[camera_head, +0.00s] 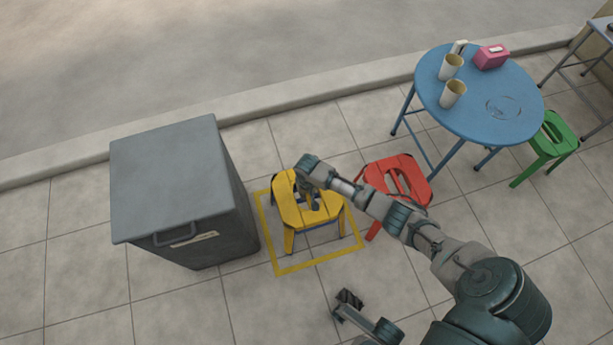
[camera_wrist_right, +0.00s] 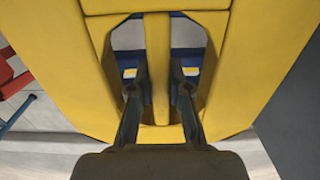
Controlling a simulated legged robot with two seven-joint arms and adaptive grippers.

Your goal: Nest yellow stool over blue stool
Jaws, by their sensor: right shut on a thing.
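The yellow stool (camera_head: 289,211) stands upright inside a yellow outline on the floor, over the blue stool. Only small blue parts show under its seat, and the blue stool (camera_wrist_right: 184,96) also shows through the seat openings in the right wrist view. How far the two are nested is hidden. My right gripper (camera_head: 312,200) is shut on the middle bar of the yellow seat (camera_wrist_right: 160,75), its fingers reaching down through the two openings. My left gripper (camera_head: 348,299) is low in the head view, apart from the stools; its jaw state is unclear.
A grey box with a handle (camera_head: 170,180) stands close left of the stools. A red stool (camera_head: 412,172) stands close right, partly behind my right arm. A blue round table (camera_head: 490,110) with cups and a pink box, and a green stool (camera_head: 553,140), stand farther right.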

